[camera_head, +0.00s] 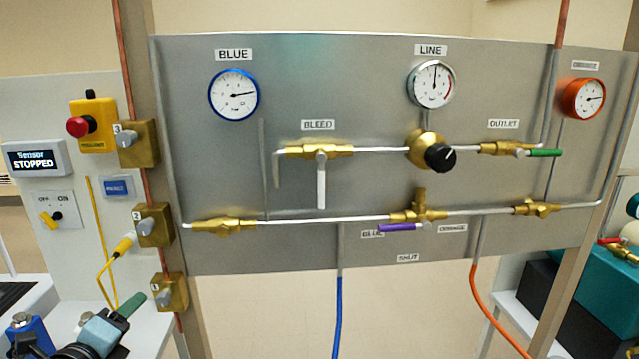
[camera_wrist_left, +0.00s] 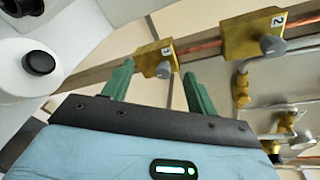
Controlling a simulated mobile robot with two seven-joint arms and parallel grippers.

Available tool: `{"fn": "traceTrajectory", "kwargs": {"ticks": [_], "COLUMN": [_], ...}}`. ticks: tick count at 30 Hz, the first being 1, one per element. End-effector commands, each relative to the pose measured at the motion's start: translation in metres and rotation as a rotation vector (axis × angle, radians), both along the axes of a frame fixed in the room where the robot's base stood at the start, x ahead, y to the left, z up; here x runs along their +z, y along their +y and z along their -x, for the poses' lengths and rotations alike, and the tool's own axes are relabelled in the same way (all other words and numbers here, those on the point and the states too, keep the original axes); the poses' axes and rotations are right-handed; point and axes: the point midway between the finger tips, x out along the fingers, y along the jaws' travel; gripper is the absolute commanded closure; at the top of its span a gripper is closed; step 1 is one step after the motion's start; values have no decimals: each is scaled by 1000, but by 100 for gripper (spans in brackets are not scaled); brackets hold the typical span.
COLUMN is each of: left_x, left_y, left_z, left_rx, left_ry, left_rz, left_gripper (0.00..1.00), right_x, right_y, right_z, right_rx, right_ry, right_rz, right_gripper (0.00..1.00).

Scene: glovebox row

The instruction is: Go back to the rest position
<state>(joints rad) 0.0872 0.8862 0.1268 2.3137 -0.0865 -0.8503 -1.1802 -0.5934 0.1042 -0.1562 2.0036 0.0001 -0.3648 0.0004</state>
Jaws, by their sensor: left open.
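My left gripper (camera_head: 148,299) comes in at the lower left of the head view, with light blue housing and green fingers. In the left wrist view its two green fingers (camera_wrist_left: 157,68) stand apart with nothing between them. The fingers point towards the brass block marked 1 (camera_wrist_left: 156,57). This block also shows in the head view (camera_head: 171,293), beside the fingers. Whether they touch it I cannot tell; no grip on it shows. My right gripper is not in view.
A grey panel (camera_head: 380,100) carries gauges, brass valves and pipes. Brass blocks 2 (camera_head: 154,226) and 3 (camera_head: 137,144) sit on the post above block 1. A yellow stop box (camera_head: 96,124) and a display reading STOPPED (camera_head: 36,160) are at the left.

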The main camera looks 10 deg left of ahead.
Motion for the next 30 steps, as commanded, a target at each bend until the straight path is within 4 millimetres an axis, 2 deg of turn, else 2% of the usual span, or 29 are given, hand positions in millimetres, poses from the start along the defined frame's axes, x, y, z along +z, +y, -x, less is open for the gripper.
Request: {"fn": "traceTrajectory", "kwargs": {"ticks": [1, 6, 11, 15, 18, 21, 24, 27, 30], "left_x": [-32, -126, -199, -250, -276, -293, -302, -306, -308], "left_y": [-6, -36, -75, -120, -154, -185, -207, -220, -224], "left_z": [11, 54, 108, 167, 209, 245, 269, 283, 288], "left_rx": [14, 90, 213, 365, 492, 611, 703, 758, 780], "left_ry": [40, 146, 230, 289, 315, 326, 328, 326, 325], "left_rz": [134, 559, 937, 1269, 1495, 1680, 1808, 1880, 1906], "left_gripper": [42, 42, 42, 42, 42, 42, 42, 42, 42], "right_x": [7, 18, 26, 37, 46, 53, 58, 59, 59], "right_y": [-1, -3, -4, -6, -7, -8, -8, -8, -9], "right_z": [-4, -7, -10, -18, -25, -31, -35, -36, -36], "right_rx": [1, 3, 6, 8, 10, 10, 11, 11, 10], "right_ry": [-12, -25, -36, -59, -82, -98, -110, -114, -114], "right_rz": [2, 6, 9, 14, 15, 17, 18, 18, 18], "right_gripper": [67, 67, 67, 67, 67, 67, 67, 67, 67]}}
